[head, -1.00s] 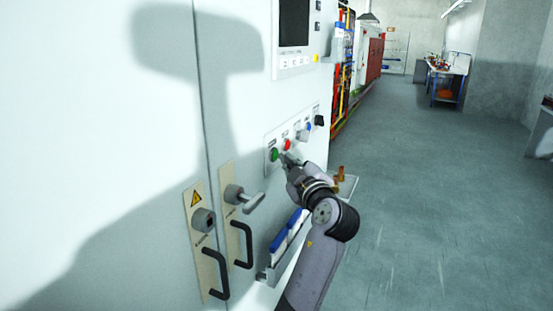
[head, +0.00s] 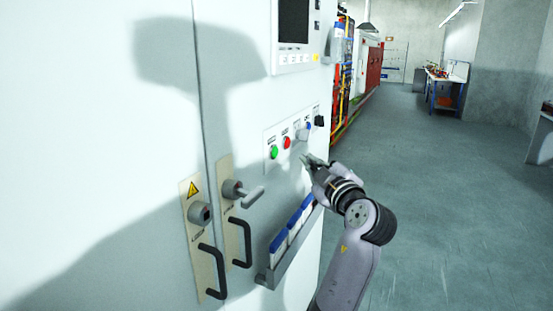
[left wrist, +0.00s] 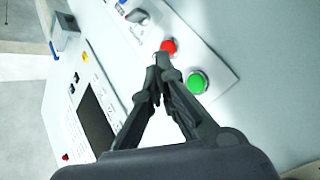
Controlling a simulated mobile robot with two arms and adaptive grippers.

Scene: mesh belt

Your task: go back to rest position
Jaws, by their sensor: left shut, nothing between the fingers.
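My left gripper (head: 308,160) is shut and empty. In the head view it is in front of the white cabinet, to the right of and below the button panel (head: 268,137). On that panel are a green button (head: 274,152) and a red button (head: 286,142), both uncovered. In the left wrist view the closed fingers (left wrist: 158,72) point toward the panel, with the red button (left wrist: 169,46) just beyond the tips and the green button (left wrist: 197,82) to their right. The fingers appear apart from the buttons. My right gripper is not in view.
The cabinet doors carry a rotary handle (head: 241,191) and black pull handles (head: 213,271). A rack with blue-and-white items (head: 288,238) juts out below the panel. A screen (head: 293,22) is above. Open grey floor (head: 450,210) lies to the right, with a workbench (head: 446,85) far back.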

